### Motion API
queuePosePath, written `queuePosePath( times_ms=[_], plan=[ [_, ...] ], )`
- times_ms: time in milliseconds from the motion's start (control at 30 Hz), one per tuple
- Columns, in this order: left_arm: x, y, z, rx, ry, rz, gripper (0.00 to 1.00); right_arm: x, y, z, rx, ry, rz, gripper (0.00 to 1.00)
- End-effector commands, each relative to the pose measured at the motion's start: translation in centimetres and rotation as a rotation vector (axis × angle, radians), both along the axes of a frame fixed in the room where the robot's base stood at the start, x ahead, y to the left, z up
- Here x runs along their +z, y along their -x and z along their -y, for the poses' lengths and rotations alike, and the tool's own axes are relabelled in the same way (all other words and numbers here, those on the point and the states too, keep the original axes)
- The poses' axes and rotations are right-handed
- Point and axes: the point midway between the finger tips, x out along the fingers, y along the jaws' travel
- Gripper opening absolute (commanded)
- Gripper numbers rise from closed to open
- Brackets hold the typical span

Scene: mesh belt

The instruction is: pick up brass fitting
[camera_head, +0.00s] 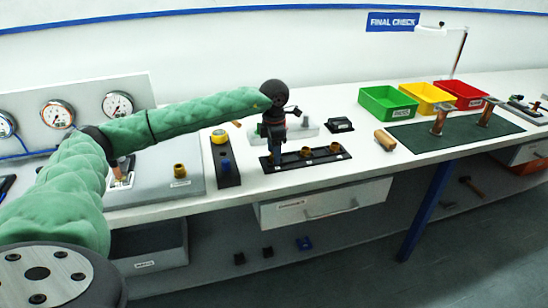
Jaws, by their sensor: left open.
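My left arm reaches in from the left, and its gripper (276,158) points down over the left end of a black tray (344,155). The gripper is open. I cannot tell whether anything is between its fingers, as they hide that end of the tray. Two brass fittings, one in the middle (306,152) and one to the right (335,148), sit in the tray to the right of the gripper. Another brass fitting (180,171) stands on a grey panel (150,184) at the left, below my forearm. My right gripper is not in view.
A dark strip (230,181) with a yellow-topped button lies left of the tray. A wooden cylinder (385,140) lies to the right. Green (387,115), yellow (428,109) and red bins (460,105) stand at the back right. A green mat (460,132) holds two copper-coloured pieces.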

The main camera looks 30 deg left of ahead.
Motion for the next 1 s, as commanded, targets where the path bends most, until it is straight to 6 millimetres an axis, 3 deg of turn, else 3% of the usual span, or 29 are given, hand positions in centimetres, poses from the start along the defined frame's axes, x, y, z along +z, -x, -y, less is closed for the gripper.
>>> queuePosePath(
  times_ms=[167,433,767,1000],
  plan=[
    [0.0,0.0,0.0,0.000,0.000,0.000,0.52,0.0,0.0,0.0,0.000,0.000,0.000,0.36],
    [0.0,0.0,0.0,0.000,0.001,0.001,0.03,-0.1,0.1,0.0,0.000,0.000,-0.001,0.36],
    [0.3,-0.1,0.0,0.000,0.001,0.002,0.02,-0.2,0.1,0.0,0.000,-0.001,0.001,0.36],
    [3.3,-0.1,0.0,0.000,0.001,0.004,0.02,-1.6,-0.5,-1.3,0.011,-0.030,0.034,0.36]
  ],
)
